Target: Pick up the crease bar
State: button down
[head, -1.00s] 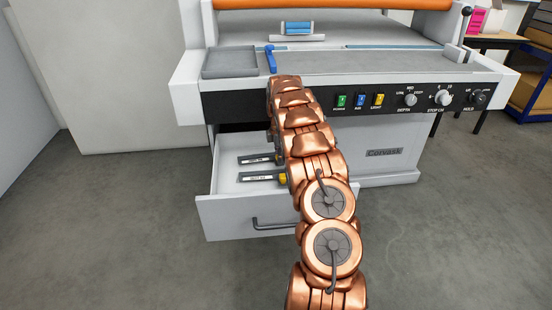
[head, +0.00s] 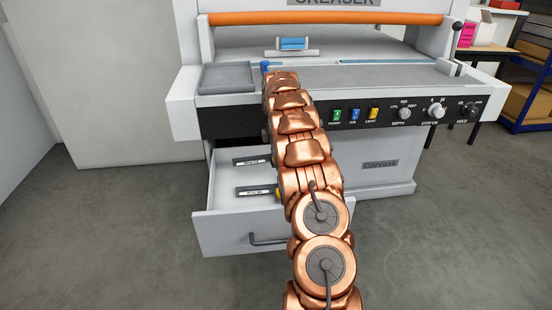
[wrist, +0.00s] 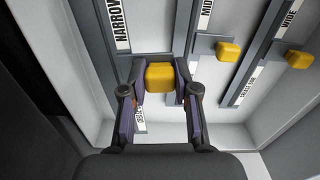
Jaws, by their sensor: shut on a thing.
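The open drawer (head: 226,198) of the creaser machine holds several dark crease bars with white labels. Two bars (head: 250,161) (head: 256,193) show in the head view, partly behind my arm. In the wrist view, the bar marked NARROW (wrist: 98,45) lies at the left, the MID bar (wrist: 185,30) in the middle and the WIDE bar (wrist: 266,42) at the right, each with a yellow knob. My gripper (wrist: 160,95) is shut on the yellow knob (wrist: 160,76) of the NARROW bar, one finger on each side. In the head view my arm hides the gripper.
The creaser's control panel (head: 385,112) overhangs the drawer. A grey tray (head: 228,77) and a blue lever (head: 265,66) are on the machine's top left. A table with boxes and a blue shelf (head: 525,95) stand at the right. The floor in front is clear.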

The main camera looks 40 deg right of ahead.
jog(key=s+a, duration=1)
jog(key=s, duration=0.3)
jog(key=shift+s+a, duration=0.15)
jog(key=shift+s, duration=0.1)
dwell(0.4)
notch_tip(320, 180, up, 14)
jog(key=p, duration=0.3)
jog(key=w+a+f+m+b, duration=0.1)
jog(key=w+a+m, duration=0.35)
jog(key=a, duration=0.65)
jog(key=w+a+f+m+b, duration=0.1)
jog(key=w+a+m, duration=0.35)
jog(key=a, duration=0.75)
jog(key=w+a+f+m+b, duration=0.1)
jog(key=w+a+m, duration=0.2)
jog(key=w+a, duration=0.6)
jog(key=s+r+p, duration=0.2)
jog(key=r+p, duration=0.2)
jog(key=p, duration=0.6)
jog(key=s+a+r+p, duration=0.1)
jog(key=s+r+p, duration=0.2)
jog(key=p, duration=0.8)
notch_tip(320, 180, up, 3)
jog(key=shift+a+f, duration=0.2)
jog(key=shift+a, duration=0.05)
